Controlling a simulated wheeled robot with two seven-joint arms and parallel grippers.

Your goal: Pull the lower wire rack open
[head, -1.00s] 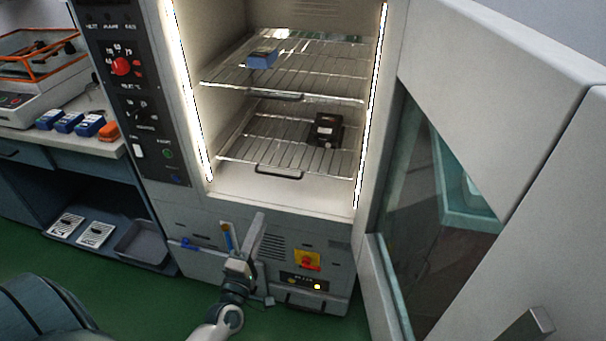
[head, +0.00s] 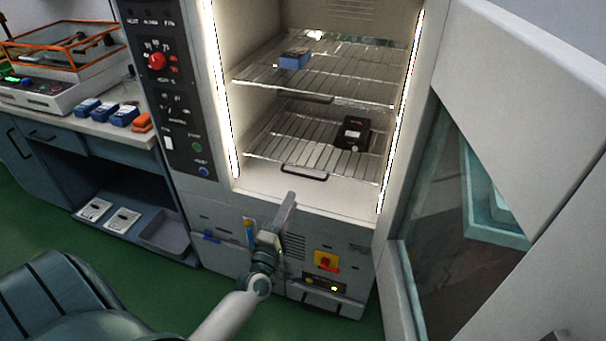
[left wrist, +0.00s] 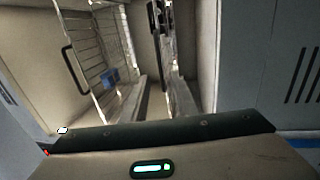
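The lower wire rack (head: 275,150) is inside the lit, open oven chamber, with a dark handle (head: 304,173) at its front edge. A black device (head: 352,133) stands on its right part. My left gripper (head: 289,202) is in front of the chamber's lower front edge, below the handle and apart from it. In the left wrist view, the turned picture shows the lower rack (left wrist: 178,96) edge-on and the upper rack's handle (left wrist: 74,70); the gripper body fills the bottom. My right gripper is not in view.
The upper wire rack (head: 340,82) holds a blue box (head: 295,58). The oven door (head: 520,70) stands open on the right. A control panel (head: 170,90) flanks the chamber on the left. A bench (head: 95,125) with several blue boxes is further left.

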